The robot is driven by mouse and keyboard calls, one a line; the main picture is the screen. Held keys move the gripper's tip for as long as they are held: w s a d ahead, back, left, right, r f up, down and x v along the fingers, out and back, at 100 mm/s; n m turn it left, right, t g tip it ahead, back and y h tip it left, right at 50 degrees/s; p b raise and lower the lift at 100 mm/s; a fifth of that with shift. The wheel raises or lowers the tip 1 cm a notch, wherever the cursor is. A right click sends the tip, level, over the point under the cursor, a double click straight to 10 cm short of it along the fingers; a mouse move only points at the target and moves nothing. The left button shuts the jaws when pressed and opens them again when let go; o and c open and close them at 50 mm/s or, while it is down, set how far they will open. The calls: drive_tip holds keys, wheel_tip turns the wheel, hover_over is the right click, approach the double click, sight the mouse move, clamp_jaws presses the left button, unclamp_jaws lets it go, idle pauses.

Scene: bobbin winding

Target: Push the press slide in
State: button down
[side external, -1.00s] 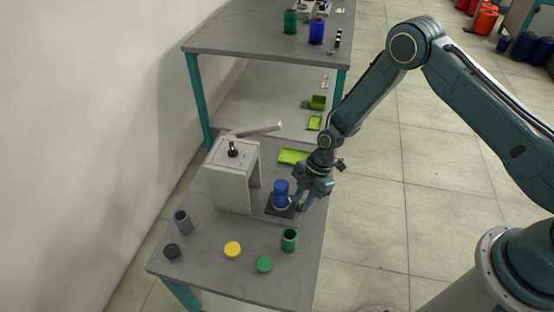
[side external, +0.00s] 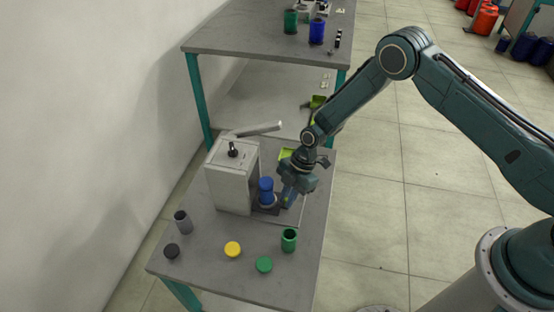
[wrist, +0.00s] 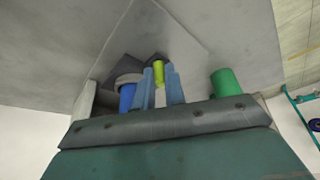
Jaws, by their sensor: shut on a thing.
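The grey press (side external: 226,183) stands on the table with its lever (side external: 258,129) raised. The press slide (side external: 262,211) is a dark plate at the press's right opening, partly inside and partly out. A blue part (side external: 266,190) stands upright on the slide; it also shows in the wrist view (wrist: 127,97). A yellow-green handle (wrist: 158,72) stands at the slide's outer end. My gripper (side external: 289,199) is shut on this handle, with its blue fingers on either side of it in the wrist view. The gripper hides part of the handle and slide.
A green cup (side external: 289,240), green cap (side external: 264,264), yellow cap (side external: 232,249), black cap (side external: 172,251) and grey cup (side external: 182,222) stand along the table's front. The wall is at the left.

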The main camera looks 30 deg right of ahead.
sight(275, 200)
drive_tip(key=shift+w+a, duration=1.4)
drive_tip(key=shift+w, duration=0.1)
drive_tip(key=c, duration=1.7)
unclamp_jaws()
drive_tip(key=shift+c, duration=0.2)
drive_tip(key=shift+r, duration=0.1)
drive_tip(key=shift+v, duration=0.85)
drive_tip(key=v, duration=0.3)
drive_tip(key=shift+d+r, duration=0.15)
drive_tip(key=shift+r, duration=0.1)
drive_tip(key=d, duration=0.4)
drive_tip(key=w+d, duration=0.1)
drive_tip(key=d, duration=0.6)
drive_tip(key=shift+w+d+f, duration=0.2)
drive_tip(key=shift+w+d, duration=0.15)
drive_tip(key=shift+o, duration=0.2)
